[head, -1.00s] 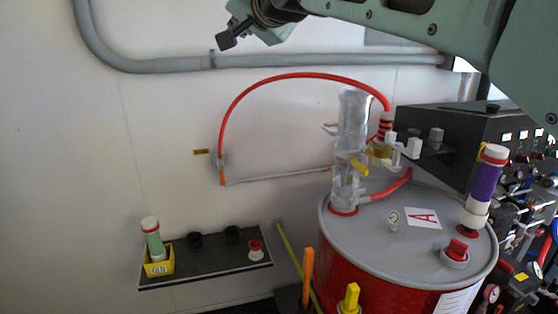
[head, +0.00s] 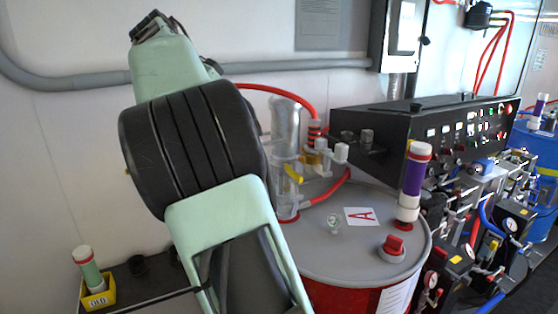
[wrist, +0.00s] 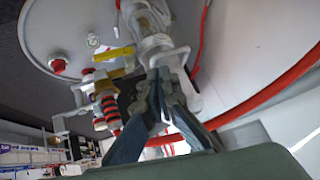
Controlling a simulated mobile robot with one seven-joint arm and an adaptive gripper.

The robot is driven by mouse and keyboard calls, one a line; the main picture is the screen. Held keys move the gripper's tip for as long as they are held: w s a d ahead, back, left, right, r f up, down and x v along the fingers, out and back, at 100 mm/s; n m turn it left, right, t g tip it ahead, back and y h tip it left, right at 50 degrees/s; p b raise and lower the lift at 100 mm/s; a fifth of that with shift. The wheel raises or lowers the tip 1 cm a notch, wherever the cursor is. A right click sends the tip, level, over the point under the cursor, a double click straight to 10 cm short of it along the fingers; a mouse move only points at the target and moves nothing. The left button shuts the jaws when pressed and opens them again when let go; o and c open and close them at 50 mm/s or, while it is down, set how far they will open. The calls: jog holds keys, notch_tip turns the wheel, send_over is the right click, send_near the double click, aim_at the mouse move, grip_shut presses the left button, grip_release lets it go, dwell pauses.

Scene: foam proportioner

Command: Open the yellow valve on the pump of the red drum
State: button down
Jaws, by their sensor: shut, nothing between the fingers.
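The red drum (head: 345,298) with a grey lid stands right of centre in the head view. A clear upright pump (head: 285,120) rises from its lid and carries the small yellow valve (head: 294,175) low on its body. In the wrist view, turned about upside down, the yellow valve (wrist: 112,54) lies left of the pump (wrist: 150,20), near the drum lid (wrist: 60,20). My gripper (wrist: 165,78) is shut and empty, its tips in front of the pump and right of the valve. Contact with the pump cannot be told. My arm hides the gripper in the head view.
A red hose (head: 275,92) arches from the pump to the wall. A purple tube (head: 414,170) and a red cap (head: 394,244) are on the lid. A black control box (head: 430,130) stands behind to the right. A shelf with a yellow holder (head: 98,298) is at lower left.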

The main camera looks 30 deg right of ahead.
aim_at(290, 166)
jog(key=s+d+f+m+g+h, duration=0.1)
jog(key=s+d+f+m+g, duration=0.1)
jog(key=s+d+g, duration=0.2)
jog(key=shift+s+d+f+m, duration=0.35)
jog(key=shift+s+d, duration=0.4)
jog(key=shift+s, duration=0.2)
jog(key=a+f+p+x, duration=0.1)
jog(key=a+x, duration=0.1)
jog(key=x, duration=1.1)
jog(key=shift+s+f, duration=0.15)
jog(key=shift+f, duration=0.2)
jog(key=shift+f+b, duration=0.15)
jog(key=shift+b, duration=0.15)
